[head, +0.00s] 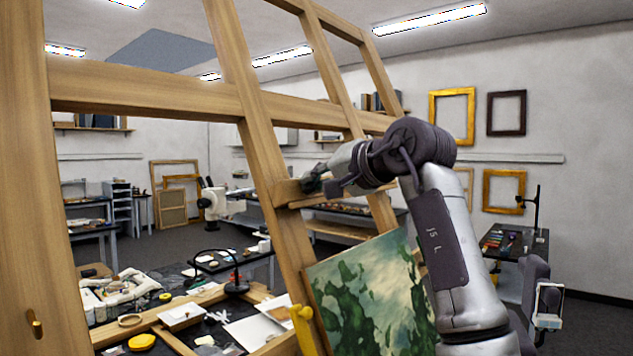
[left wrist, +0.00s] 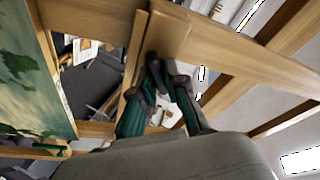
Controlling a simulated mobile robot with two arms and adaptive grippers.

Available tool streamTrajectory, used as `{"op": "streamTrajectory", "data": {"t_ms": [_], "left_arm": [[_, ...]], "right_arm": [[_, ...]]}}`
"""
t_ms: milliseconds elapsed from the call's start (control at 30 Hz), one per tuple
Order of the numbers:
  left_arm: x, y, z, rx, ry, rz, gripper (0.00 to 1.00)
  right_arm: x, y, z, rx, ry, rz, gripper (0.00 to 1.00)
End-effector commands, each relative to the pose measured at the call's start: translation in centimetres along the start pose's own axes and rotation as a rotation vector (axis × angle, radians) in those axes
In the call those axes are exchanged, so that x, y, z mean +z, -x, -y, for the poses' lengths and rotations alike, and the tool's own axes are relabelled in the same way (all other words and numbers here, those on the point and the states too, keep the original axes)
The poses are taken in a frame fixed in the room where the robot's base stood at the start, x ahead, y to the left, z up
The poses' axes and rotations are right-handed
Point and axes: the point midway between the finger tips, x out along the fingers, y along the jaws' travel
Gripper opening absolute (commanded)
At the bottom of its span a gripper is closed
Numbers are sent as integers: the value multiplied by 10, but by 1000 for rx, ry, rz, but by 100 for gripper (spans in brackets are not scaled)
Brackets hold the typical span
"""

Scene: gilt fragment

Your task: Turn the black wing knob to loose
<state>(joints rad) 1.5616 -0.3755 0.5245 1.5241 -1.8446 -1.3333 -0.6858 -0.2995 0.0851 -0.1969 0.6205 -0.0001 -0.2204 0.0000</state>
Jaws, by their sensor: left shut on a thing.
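My left gripper (head: 315,184) is at a joint of the big wooden easel (head: 262,150), where a short wooden crosspiece (head: 290,192) meets the slanted upright. The arm comes across from the lower right. In the left wrist view the two dark fingers of the left gripper (left wrist: 167,72) close in at the wooden beam (left wrist: 172,38). They are shut on the black wing knob, which is mostly hidden between them. I cannot make out its outline or which way its wings point. My right gripper is not in view.
A green landscape painting (head: 365,290) leans on the easel just below the left arm. A yellow clamp-like piece (head: 303,325) is by its left edge. A cluttered worktable with a black lamp (head: 236,285) stands behind. Slanted easel beams surround the gripper; open floor lies beyond.

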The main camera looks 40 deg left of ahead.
Motion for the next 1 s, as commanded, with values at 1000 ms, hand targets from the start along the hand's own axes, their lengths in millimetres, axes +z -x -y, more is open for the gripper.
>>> {"op": "streamTrajectory", "data": {"t_ms": [1000], "left_arm": [[1,-1,2,-157,571,3,0]], "right_arm": [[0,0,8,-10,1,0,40]]}}
